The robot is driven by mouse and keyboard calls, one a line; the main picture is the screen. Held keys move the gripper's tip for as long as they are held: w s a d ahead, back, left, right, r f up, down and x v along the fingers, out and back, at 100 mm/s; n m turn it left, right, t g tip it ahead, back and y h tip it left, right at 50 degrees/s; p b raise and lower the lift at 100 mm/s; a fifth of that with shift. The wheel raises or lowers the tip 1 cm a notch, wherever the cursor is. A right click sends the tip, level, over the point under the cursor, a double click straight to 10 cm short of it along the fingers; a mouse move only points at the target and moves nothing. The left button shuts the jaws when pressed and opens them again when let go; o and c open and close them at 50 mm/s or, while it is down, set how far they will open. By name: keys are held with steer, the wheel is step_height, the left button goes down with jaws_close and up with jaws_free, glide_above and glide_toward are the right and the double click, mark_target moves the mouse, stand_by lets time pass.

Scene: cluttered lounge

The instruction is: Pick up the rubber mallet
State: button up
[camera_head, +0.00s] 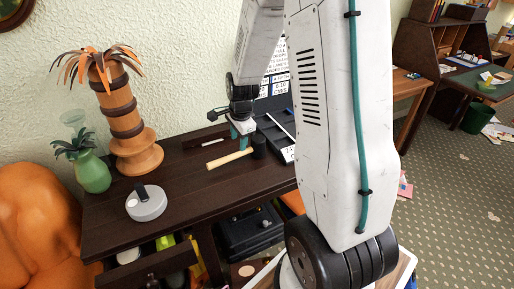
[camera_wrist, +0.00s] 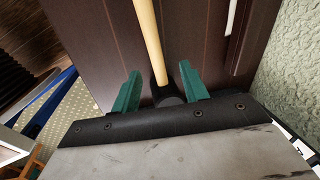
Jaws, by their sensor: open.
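The rubber mallet (camera_head: 229,159) lies on the dark wooden table (camera_head: 190,184), with its pale wooden handle pointing left and its black head at the right. In the wrist view the mallet's handle (camera_wrist: 149,42) runs up from between my fingers, and its black head is low between them, partly hidden by my gripper's body. My gripper (camera_wrist: 160,82) is open, with one teal finger on each side of the mallet. I cannot tell whether either finger touches it. In the head view my gripper (camera_head: 241,132) is just behind the mallet's head.
A grey round object (camera_head: 146,205), a green pineapple-shaped vase (camera_head: 91,172) and a wooden palm figure (camera_head: 121,115) stand on the left of the table. A thin dark object (camera_head: 205,142) lies behind the mallet. A dark tray (camera_head: 272,132) is close on the right.

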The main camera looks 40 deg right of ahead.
mark_target(240, 152)
steer(key=f, duration=0.8)
steer(key=shift+w+d, duration=0.4)
jaws_close()
